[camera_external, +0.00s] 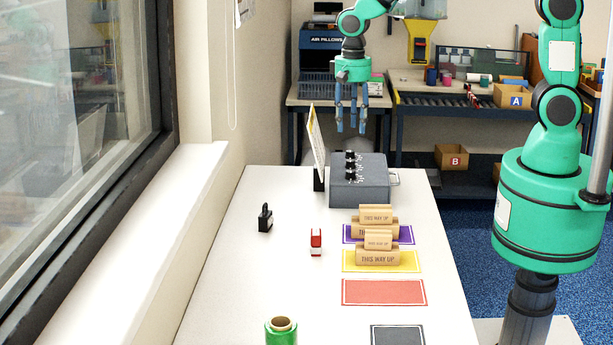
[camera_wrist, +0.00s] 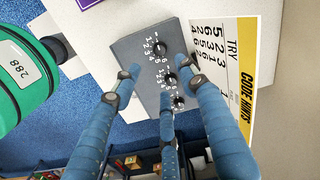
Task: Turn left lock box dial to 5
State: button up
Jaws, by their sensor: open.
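The grey lock box (camera_external: 372,190) stands at the far end of the white table, with three black dials in a row on its top. The wrist view shows the box (camera_wrist: 138,50) and its dials: one near the top (camera_wrist: 161,46), one in the middle (camera_wrist: 168,79) and one low (camera_wrist: 178,102). White numerals surround them; I cannot read any dial's setting. My gripper (camera_external: 350,126) has blue fingers, spread open and empty, pointing down above the far end of the box. In the wrist view the fingers (camera_wrist: 163,80) partly cover the lower two dials.
A code hints board (camera_external: 316,145) stands left of the box; it is close beside the fingers in the wrist view (camera_wrist: 245,75). Wooden stamps (camera_external: 378,257) on coloured mats, a red-white item (camera_external: 316,242), a black item (camera_external: 265,218) and a green roll (camera_external: 281,331) occupy the nearer table.

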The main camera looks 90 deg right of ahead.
aim_at(351, 171)
jog(key=shift+f, duration=0.1)
notch_tip(351, 171, down, 14)
jog(key=shift+r+b, duration=0.2)
jog(key=shift+b, duration=0.75)
grip_shut()
